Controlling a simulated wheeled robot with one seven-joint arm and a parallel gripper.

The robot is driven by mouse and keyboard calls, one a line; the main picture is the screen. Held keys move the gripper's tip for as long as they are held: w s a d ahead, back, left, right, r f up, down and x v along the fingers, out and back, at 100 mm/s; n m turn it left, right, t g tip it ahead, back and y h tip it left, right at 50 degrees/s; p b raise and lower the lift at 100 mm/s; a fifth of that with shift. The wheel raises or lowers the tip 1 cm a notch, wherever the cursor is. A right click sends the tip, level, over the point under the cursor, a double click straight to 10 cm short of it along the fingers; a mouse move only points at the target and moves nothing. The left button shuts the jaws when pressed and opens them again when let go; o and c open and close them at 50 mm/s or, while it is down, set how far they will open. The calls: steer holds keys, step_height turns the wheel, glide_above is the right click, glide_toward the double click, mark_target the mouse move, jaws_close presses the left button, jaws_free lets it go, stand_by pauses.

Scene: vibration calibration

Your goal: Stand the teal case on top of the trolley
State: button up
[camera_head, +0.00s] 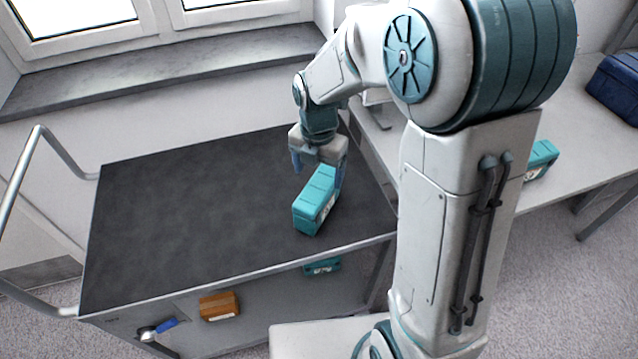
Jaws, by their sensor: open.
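A teal case (314,207) with a pale label stands on the dark top of the trolley (190,210), near its front right corner. My gripper (319,177) is right above the case with its fingers apart. One finger is beyond the case's upper left side and the other is at its right side, overlapping it in this view. I cannot tell whether either finger touches it. The far end of the case is partly hidden by the gripper.
A second teal case (322,267), an orange-brown box (219,306) and a blue-handled tool (160,329) are on the trolley's lower level. Another teal case (541,159) and a dark blue case (616,86) are on the right bench. Most of the trolley top is clear.

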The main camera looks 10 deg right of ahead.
step_height(320, 180, up, 2)
steer(key=shift+d+r, duration=0.1)
steer(key=shift+r, duration=0.15)
steer(key=s+d+r+m+t, duration=0.1)
steer(key=s+d+r+m, duration=0.2)
steer(key=s+m, duration=0.4)
steer(key=s+d+r+m+t, duration=0.1)
steer(key=s+d+r+m, duration=0.3)
steer(key=m, duration=1.8)
steer(key=shift+s+d+t, duration=0.4)
steer(key=shift+s+d, duration=0.75)
steer(key=shift+s, duration=1.15)
steer(key=shift+r+p, duration=0.75)
